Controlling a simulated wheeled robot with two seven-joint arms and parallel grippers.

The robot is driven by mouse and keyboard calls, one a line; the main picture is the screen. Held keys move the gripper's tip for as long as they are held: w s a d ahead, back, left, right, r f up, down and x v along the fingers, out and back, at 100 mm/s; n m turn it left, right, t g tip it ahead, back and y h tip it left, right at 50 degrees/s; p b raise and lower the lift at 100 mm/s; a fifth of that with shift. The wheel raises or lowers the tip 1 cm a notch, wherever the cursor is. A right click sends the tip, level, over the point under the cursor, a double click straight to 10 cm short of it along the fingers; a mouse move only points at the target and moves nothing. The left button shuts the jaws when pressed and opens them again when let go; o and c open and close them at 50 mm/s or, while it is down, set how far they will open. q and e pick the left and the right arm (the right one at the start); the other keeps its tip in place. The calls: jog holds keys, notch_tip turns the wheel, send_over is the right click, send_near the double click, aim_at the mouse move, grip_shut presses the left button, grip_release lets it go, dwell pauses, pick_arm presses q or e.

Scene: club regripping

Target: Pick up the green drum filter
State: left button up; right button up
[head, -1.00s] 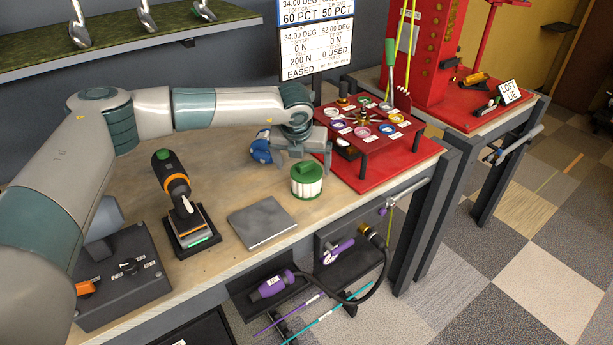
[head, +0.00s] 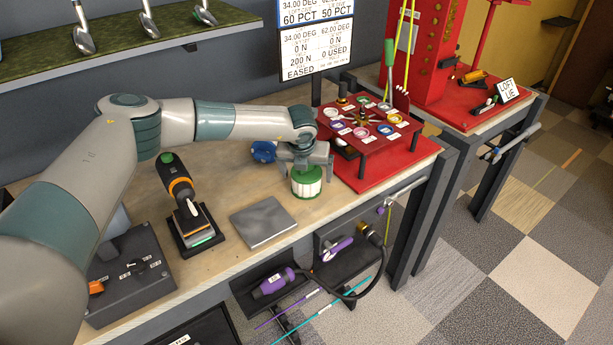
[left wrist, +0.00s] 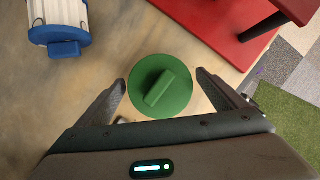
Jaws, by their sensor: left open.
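The green drum filter (head: 306,184) stands upright on the wooden bench, with a white pleated side and a green top and base. In the left wrist view its round green lid (left wrist: 160,87) with a raised grip bar shows from above. My left gripper (head: 305,168) is right over it, pointing down. In the left wrist view the two fingers (left wrist: 162,90) are open, one on each side of the lid, with a gap on both sides. I cannot tell how far down the filter they reach. My right gripper is not in view.
A blue filter (left wrist: 60,22) lies just behind and left. The red stand (head: 375,170) with a disc carousel is close on the right. A grey plate (head: 264,222) lies in front left, and a cordless tool (head: 178,185) stands further left.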

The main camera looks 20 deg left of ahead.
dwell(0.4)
pick_arm(q)
jog(key=shift+f, duration=0.1)
jog(key=c, duration=1.2)
jog(key=shift+o, duration=0.2)
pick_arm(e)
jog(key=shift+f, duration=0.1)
pick_arm(q)
jog(key=shift+r+b, duration=0.4)
jog(key=shift+b, duration=0.05)
notch_tip(320, 180, up, 3)
jog(key=shift+r+b, duration=0.1)
jog(key=shift+b, duration=1.05)
jog(key=s+d+r+b, duration=0.4)
jog(key=d+r, duration=0.3)
jog(key=d, duration=0.4)
jog(key=shift+b, duration=0.55)
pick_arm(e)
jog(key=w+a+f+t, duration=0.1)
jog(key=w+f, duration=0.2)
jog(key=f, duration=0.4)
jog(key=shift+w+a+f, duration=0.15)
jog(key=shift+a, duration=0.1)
